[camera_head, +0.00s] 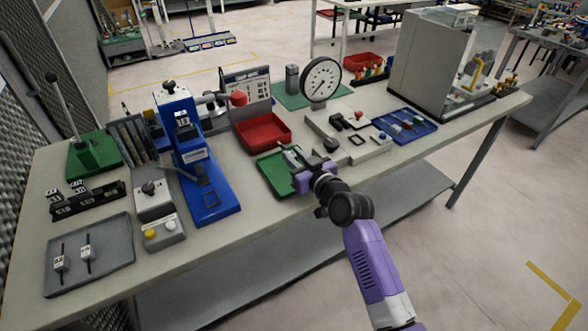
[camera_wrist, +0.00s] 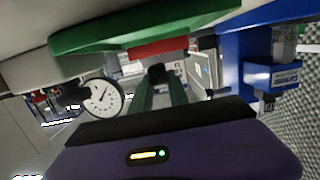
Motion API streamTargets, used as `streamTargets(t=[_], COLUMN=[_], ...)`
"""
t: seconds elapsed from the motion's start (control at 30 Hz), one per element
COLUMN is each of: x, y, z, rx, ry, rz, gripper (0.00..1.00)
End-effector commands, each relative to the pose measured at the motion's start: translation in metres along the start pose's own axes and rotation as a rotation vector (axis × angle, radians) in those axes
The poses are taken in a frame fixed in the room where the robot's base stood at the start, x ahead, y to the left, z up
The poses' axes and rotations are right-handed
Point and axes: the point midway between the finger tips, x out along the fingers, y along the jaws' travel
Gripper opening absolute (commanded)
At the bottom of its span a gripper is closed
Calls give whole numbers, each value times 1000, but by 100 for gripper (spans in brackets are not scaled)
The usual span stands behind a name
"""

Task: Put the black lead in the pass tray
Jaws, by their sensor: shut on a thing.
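In the wrist view the fingers (camera_wrist: 160,78) close on something dark, with a green tray edge (camera_wrist: 90,38) close by.
A red tray (camera_head: 262,132) stands just behind. A blue press (camera_head: 205,190) is to the left, and a dial gauge (camera_head: 321,80) with a grey fixture (camera_head: 368,148) is to the right. A grey tray (camera_head: 90,275) with two tagged pieces lies front left.

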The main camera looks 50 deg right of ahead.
Motion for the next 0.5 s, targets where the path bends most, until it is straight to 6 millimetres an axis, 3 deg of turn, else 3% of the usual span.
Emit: streamTargets(t=[0.3, 0.5], x=[6, 7], y=[0, 0], z=[39, 45], rx=[2, 1], ry=[-2, 0], rz=[0, 1], gripper=[0, 0])
